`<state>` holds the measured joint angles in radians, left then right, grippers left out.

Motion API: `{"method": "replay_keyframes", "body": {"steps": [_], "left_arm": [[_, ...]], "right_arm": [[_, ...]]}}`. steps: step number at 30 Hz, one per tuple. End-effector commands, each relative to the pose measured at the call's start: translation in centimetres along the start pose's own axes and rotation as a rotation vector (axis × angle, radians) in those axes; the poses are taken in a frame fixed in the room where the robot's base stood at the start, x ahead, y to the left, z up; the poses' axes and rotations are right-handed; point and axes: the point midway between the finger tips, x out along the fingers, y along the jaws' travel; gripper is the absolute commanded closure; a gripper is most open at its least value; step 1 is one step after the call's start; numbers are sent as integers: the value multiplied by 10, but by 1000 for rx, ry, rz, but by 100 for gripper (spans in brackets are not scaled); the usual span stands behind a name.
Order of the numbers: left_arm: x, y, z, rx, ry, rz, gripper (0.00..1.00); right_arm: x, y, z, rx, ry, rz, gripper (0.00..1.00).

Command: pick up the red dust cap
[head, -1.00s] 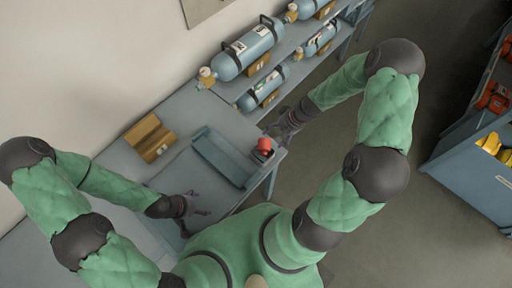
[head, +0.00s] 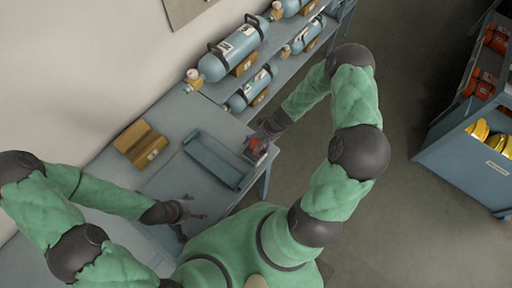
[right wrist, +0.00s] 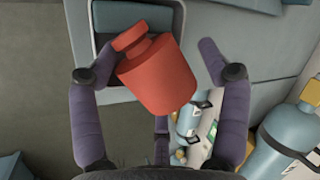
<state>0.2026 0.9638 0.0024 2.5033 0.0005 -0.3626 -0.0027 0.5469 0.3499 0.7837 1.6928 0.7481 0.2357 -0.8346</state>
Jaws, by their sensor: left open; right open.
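The red dust cap (head: 254,148) is at the right end of the bench, by a small dark holder. In the right wrist view the cap (right wrist: 158,78) is large, with a wide body and narrower knob, and looks tilted. My right gripper (head: 261,139) is at the cap. Its fingers (right wrist: 160,73) are spread on both sides of the cap, open; whether any finger touches it I cannot tell. My left gripper (head: 187,218) is open and empty, low over the front of the bench.
A blue-grey tray (head: 211,161) lies left of the cap, and a tan block (head: 141,144) stands further left. Blue cylinders (head: 235,52) lie on racks behind. A blue bin (head: 468,160) with red and yellow items stands far right.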

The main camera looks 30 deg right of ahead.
Motion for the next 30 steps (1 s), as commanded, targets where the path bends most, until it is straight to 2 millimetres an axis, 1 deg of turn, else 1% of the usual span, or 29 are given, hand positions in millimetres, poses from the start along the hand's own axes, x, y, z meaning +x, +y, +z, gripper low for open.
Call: {"method": "replay_keyframes", "body": {"steps": [2, 3, 5, 6, 10, 11, 17, 22, 26, 27, 29, 30], "left_arm": [[0, 0, 0, 0, 0, 0, 15], [0, 0, 0, 0, 0, 0, 15], [0, 0, 0, 0, 0, 0, 15], [0, 0, 0, 0, 0, 0, 15], [0, 0, 0, 0, 0, 0, 15], [0, 0, 0, 0, 0, 0, 15], [0, 0, 0, 0, 0, 0, 15], [0, 0, 0, 0, 0, 0, 15], [-1, 0, 0, 0, 0, 0, 15], [-1, 0, 0, 0, 0, 0, 15], [-3, 1, 0, 0, 0, 0, 15], [-3, 1, 0, 0, 0, 0, 15]], "right_arm": [[0, 0, 0, 0, 0, 0, 23], [0, 0, 0, 0, 0, 0, 35], [0, 0, 0, 0, 0, 0, 52], [0, 0, 0, 0, 0, 0, 57], [0, 0, 0, 0, 0, 0, 57], [0, 0, 0, 0, 0, 0, 61], [-1, 0, 0, 0, 1, 0, 61], [-8, -4, -1, -1, 2, 0, 61], [-24, -11, -1, -3, 3, 0, 61], [-30, -15, -2, -4, 4, 0, 61], [-44, -10, -1, 1, 5, 1, 61], [-54, -7, 0, 3, 7, 1, 61]]}}
